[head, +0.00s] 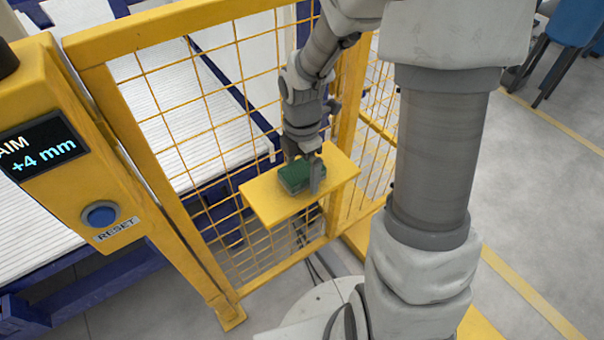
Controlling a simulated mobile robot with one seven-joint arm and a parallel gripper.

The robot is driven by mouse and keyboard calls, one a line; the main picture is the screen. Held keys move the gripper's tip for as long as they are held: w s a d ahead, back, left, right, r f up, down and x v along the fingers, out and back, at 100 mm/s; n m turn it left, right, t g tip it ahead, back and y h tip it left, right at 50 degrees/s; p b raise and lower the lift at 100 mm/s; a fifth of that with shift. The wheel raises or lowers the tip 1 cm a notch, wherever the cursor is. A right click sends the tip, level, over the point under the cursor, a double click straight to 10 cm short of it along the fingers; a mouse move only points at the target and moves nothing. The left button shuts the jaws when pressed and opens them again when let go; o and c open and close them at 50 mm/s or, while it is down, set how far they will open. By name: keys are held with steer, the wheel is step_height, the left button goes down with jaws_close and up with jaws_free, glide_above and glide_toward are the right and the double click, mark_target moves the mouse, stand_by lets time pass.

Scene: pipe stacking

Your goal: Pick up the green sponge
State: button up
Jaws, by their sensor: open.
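The green sponge (294,177) lies on a small yellow shelf (267,207) fixed at the mesh fence. My gripper (304,176) points down over the shelf with its fingers around the sponge. One finger shows in front of the sponge at its right side, and the other is at its upper left, partly hidden. The gripper is open. I cannot tell whether the fingers touch the sponge.
A yellow mesh fence (207,117) stands right behind the shelf. At the left is a yellow post with a display reading "+4 mm" (43,152) and a blue reset button (100,214). A slatted white conveyor lies behind the fence. Grey floor is open at the right.

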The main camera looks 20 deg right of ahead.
mark_target(302, 168)
steer(key=c, duration=1.3)
steer(key=shift+o, duration=0.2)
steer(key=shift+r+p, duration=0.85)
steer(key=shift+r, duration=1.6)
steer(key=s+d+r+p, duration=0.2)
steer(key=s+d+r, duration=0.3)
steer(key=d, duration=0.5)
steer(key=shift+d+r, duration=0.3)
steer(key=shift+r, duration=0.3)
steer(key=o, duration=0.8)
steer(key=c, duration=0.7)
steer(key=shift+o, duration=0.2)
steer(key=shift+a+f, duration=0.1)
